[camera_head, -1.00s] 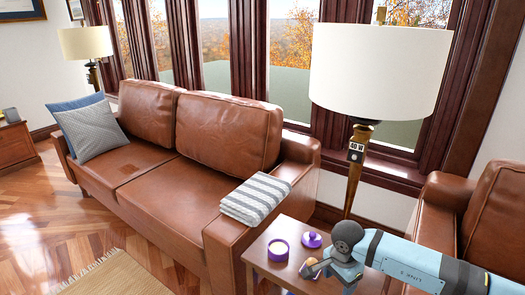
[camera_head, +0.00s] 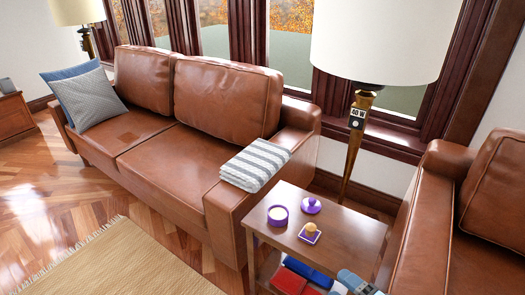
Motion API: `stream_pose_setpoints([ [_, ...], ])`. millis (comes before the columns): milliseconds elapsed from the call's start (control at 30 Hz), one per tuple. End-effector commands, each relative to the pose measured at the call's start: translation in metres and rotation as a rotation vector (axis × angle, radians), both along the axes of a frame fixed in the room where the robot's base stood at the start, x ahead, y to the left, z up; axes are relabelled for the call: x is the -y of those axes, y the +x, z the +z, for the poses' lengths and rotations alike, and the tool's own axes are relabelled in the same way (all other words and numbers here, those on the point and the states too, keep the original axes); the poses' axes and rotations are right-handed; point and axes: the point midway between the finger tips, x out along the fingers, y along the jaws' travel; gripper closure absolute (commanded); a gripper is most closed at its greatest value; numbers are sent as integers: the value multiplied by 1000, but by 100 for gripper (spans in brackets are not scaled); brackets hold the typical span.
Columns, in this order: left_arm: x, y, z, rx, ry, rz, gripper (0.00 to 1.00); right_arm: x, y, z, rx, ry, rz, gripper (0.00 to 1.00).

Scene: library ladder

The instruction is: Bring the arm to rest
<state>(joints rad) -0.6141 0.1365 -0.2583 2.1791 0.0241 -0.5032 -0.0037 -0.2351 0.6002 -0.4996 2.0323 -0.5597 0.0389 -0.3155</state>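A small part of my light blue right arm (camera_head: 358,283) shows at the bottom edge, in front of the wooden side table (camera_head: 352,222). Its fingers cannot be made out in the frame. My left gripper is not in view. On the table top stand a round purple container (camera_head: 278,214) with a pale top, a purple lid-like piece with a knob (camera_head: 311,205), and a small square purple-and-white piece with a yellow knob (camera_head: 310,233). No gripper touches these things.
A brown leather sofa (camera_head: 160,160) with a folded striped blanket (camera_head: 255,165) stands left of the table. A leather armchair (camera_head: 480,190) is at the right, and a floor lamp (camera_head: 355,150) behind. Blue (camera_head: 308,270) and red (camera_head: 288,281) items lie below the table top.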

Motion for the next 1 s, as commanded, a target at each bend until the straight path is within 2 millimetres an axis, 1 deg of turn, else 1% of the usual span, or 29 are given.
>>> stream_pose_setpoints([
  [33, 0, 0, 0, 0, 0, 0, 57, 18, -11, -13, -137, 73, -90, 36],
  [100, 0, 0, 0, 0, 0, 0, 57, 39, -24, -27, -305, 165, -200, 36],
  [200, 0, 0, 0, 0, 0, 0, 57, 64, -45, -47, -510, 272, -333, 36],
  [300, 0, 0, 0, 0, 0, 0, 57, 83, -68, -63, -688, 358, -449, 36],
  [467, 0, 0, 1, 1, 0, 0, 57, 107, -111, -86, -951, 476, -616, 36],
  [500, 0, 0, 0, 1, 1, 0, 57, 97, -107, -84, -947, 512, -615, 36],
  [600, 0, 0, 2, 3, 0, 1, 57, 81, -105, -83, -951, 579, -623, 36],
  [1000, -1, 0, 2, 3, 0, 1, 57, 21, -95, -70, -982, 846, -656, 36],
])
